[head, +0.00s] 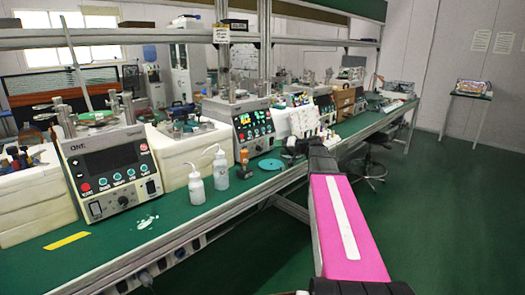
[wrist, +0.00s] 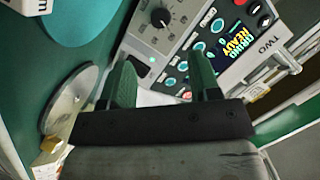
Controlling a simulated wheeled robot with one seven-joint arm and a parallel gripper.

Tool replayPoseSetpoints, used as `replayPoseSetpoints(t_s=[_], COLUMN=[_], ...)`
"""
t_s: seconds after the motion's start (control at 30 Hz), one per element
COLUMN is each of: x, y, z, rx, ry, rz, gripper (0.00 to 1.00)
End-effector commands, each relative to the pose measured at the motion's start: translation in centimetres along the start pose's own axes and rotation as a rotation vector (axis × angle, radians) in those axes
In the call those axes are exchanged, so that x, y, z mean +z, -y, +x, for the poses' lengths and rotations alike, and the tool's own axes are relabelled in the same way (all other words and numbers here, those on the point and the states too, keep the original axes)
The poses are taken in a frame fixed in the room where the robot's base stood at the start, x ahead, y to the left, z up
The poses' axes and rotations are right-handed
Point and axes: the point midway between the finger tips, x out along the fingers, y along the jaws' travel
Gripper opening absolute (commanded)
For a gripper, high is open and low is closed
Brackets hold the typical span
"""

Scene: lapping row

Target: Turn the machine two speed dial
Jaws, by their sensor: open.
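Machine two (head: 222,108), a pale unit with a lit display, stands mid-bench in the head view. In the wrist view its tilted front panel (wrist: 190,42) carries the label TWO, a lit screen (wrist: 232,40) reading READY, and several teal buttons. The black speed dial (wrist: 160,17) with scale marks around it is at the top of the wrist view. My gripper (wrist: 162,72) is open and empty, with its two green fingers in front of the panel. The dial lies beyond the fingertips, apart from them. In the head view my gripper is small and dark, its fingers hard to make out.
Machine one (head: 112,165) stands at the left of the green bench. Two white bottles (head: 196,187) and an orange-and-dark object (head: 244,163) stand before machine two. A teal disc (head: 272,165) lies nearby. A metal disc (wrist: 70,98) is left of my fingers. The right floor is largely clear.

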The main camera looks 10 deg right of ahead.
Motion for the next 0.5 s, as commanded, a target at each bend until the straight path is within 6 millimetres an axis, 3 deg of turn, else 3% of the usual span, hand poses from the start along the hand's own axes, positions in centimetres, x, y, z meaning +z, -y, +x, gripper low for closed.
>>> replayPoseSetpoints(t_s=[0.27, 0.5], x=[-0.1, -0.1], y=[0.1, 0.0], z=[0.6, 4.1], rx=[0.007, 0.006], ry=[0.002, 0.003], rz=[-0.132, -0.129], gripper=[0.57, 0.57])
